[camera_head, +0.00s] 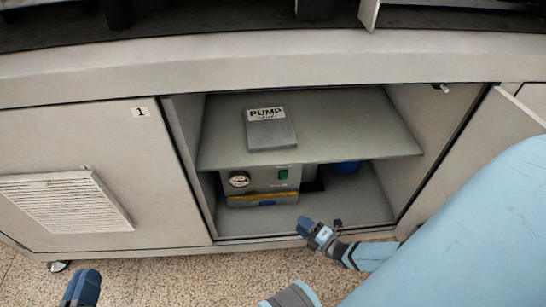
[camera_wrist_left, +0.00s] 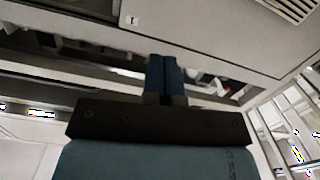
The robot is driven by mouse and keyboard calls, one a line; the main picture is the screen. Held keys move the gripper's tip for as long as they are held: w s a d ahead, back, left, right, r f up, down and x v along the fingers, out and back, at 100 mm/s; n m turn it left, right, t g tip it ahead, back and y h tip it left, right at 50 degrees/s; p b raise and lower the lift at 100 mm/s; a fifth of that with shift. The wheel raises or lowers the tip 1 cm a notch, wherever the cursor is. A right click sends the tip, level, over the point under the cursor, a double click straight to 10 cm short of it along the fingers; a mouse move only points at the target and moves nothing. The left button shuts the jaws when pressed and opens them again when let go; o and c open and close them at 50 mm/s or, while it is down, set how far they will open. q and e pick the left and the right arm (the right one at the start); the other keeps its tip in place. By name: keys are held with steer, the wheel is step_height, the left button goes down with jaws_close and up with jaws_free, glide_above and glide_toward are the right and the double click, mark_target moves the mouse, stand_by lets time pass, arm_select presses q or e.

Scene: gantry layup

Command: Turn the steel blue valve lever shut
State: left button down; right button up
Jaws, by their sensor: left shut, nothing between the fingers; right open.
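The pump unit (camera_head: 262,184) stands on the floor of the open cabinet, with a round gauge, a green switch and a yellow strip on its front. I cannot clearly make out the steel blue valve lever; a blue rounded thing (camera_head: 346,167) shows behind and right of the pump, partly under the shelf. My right gripper (camera_head: 318,231) is open and empty at the cabinet's front lower edge, right of and in front of the pump. My left gripper (camera_head: 82,287) is low at the left, outside the cabinet; the left wrist view shows its fingers (camera_wrist_left: 165,72) shut together and empty.
A shelf (camera_head: 330,130) above the pump bears a grey box (camera_head: 271,133) labelled PUMP. The cabinet's right door (camera_head: 485,145) stands open beside my right arm. A closed panel (camera_head: 90,180) with a vent is at the left. The cabinet floor right of the pump has free room.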

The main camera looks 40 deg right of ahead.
mark_target(270, 204)
steer(key=b+x, duration=0.1)
steer(key=x, duration=0.3)
steer(key=f+b+x, duration=0.1)
steer(key=b+x, duration=0.1)
steer(key=x, duration=0.2)
steer(key=b+x, duration=0.2)
steer(key=x, duration=0.2)
steer(key=shift+a+f, duration=0.15)
steer(key=shift+a, duration=0.15)
arm_select(q)
steer(key=shift+w+a+m+t+h+b, duration=0.2)
steer(key=shift+w+a+m+t+h, duration=0.3)
steer(key=shift+m, duration=0.45)
steer(key=shift+w+a+m+t+h+b, duration=0.25)
steer(key=shift+w+m, duration=0.3)
steer(key=shift+m, duration=0.4)
arm_select(e)
steer(key=shift+x, duration=0.8)
arm_select(q)
steer(key=shift+a, duration=0.1)
arm_select(e)
jaws_close()
